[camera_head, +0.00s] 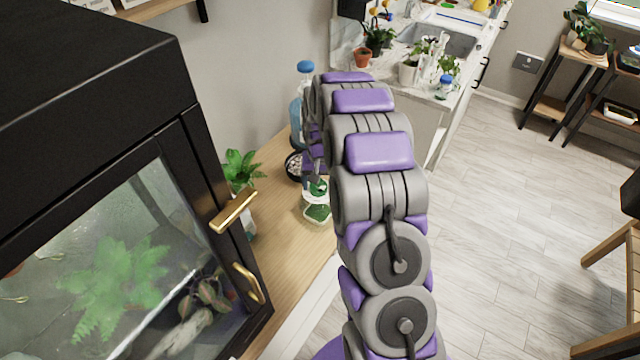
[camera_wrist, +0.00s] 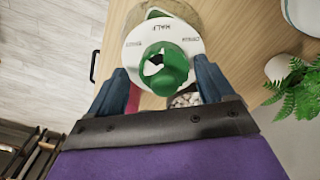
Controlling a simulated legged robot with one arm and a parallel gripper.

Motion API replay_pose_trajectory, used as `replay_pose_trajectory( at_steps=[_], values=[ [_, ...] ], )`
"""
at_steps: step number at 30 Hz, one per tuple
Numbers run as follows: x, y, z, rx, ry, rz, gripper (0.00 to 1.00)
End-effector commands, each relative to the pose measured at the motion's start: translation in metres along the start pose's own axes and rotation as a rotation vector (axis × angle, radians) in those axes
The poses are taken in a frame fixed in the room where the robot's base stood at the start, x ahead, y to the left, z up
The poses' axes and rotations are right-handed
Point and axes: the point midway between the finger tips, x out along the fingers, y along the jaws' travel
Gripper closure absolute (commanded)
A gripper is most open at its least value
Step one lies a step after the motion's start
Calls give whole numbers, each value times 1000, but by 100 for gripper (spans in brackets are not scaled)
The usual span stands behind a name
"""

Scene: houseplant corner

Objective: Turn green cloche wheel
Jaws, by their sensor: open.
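The green cloche wheel (camera_wrist: 163,68) shows in the wrist view, on a white round dial (camera_wrist: 192,42). The dial reads "HALF" at its top edge; its side labels are too small to read surely. My gripper (camera_wrist: 162,72) is open, with one blue finger on each side of the wheel and a gap visible on both sides. In the head view the glass cloche (camera_head: 317,212) stands on the wooden top, with a little of the green wheel (camera_head: 318,187) showing under my arm. My arm hides most of my gripper there.
A black glass-fronted cabinet (camera_head: 190,90) with brass handles stands close on the left. A leafy potted plant (camera_head: 240,170) and a blue-capped bottle (camera_head: 305,68) stand on the wooden top (camera_head: 275,225) near the cloche. Open floor lies to the right.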

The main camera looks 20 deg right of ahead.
Motion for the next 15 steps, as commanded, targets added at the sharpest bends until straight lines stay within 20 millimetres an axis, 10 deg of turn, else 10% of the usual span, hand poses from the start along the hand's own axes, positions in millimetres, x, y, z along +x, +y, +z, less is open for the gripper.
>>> replay_pose_trajectory(
  at_steps=[9,15],
  values=[
    [3,0,0,-1,-1,1,18],
    [3,0,0,0,-1,0,36]
  ],
)
